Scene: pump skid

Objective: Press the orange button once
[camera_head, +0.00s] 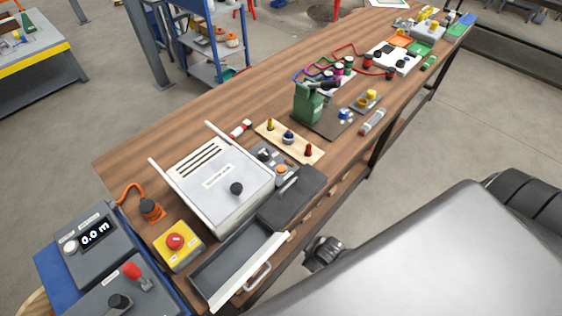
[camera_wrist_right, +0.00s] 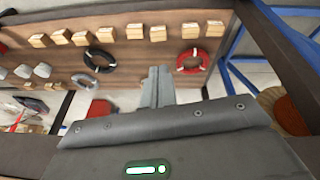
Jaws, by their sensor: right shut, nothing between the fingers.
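The orange button (camera_head: 281,169) sits on a small grey control panel (camera_head: 265,149) on the wooden workbench in the head view, just right of the white box with the slotted top. A dark flat block lies close in front of the button, and nothing touches the button's top. My right gripper (camera_wrist_right: 158,85) shows in the right wrist view with its two fingers together and nothing between them. That view shows no orange button; the fingers point toward a wooden surface with small blocks. My left gripper is not in view.
The white slotted box (camera_head: 218,180), an open grey drawer (camera_head: 240,268), a yellow box with a red mushroom button (camera_head: 175,242) and a board of coloured pegs (camera_head: 289,139) surround the panel. A green can-like object (camera_head: 307,102) stands farther right. The bench's far left side is mostly clear.

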